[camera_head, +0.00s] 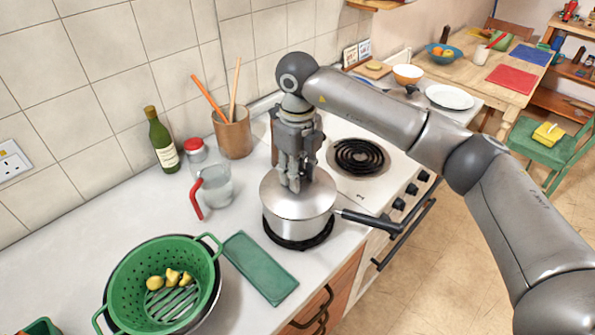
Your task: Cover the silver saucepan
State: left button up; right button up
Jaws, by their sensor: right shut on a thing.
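The silver saucepan (295,230) stands on the front black burner of the stove, its dark handle (370,221) pointing right. A silver lid (318,197) lies level over the pan's mouth and hides the inside. It looks to rest on the rim, though a small gap cannot be ruled out. My right gripper (291,184) points straight down over the lid's middle and is shut on the lid; its fingers hide the knob. My left gripper is not in view.
A glass jug (217,187) with a red handle, a utensil pot (234,135) and a bottle (162,142) stand left of the stove. A green colander (125,270) and green cloth (260,267) are nearer. The rear coil burner (359,156) is empty.

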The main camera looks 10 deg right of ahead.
jog(key=shift+f+b, duration=0.2)
jog(key=shift+b, duration=0.1)
dwell(0.4)
jog(key=o, duration=1.8)
jog(key=shift+r, duration=0.2)
jog(key=shift+r+p, duration=1.75)
jog(key=shift+r, duration=1.6)
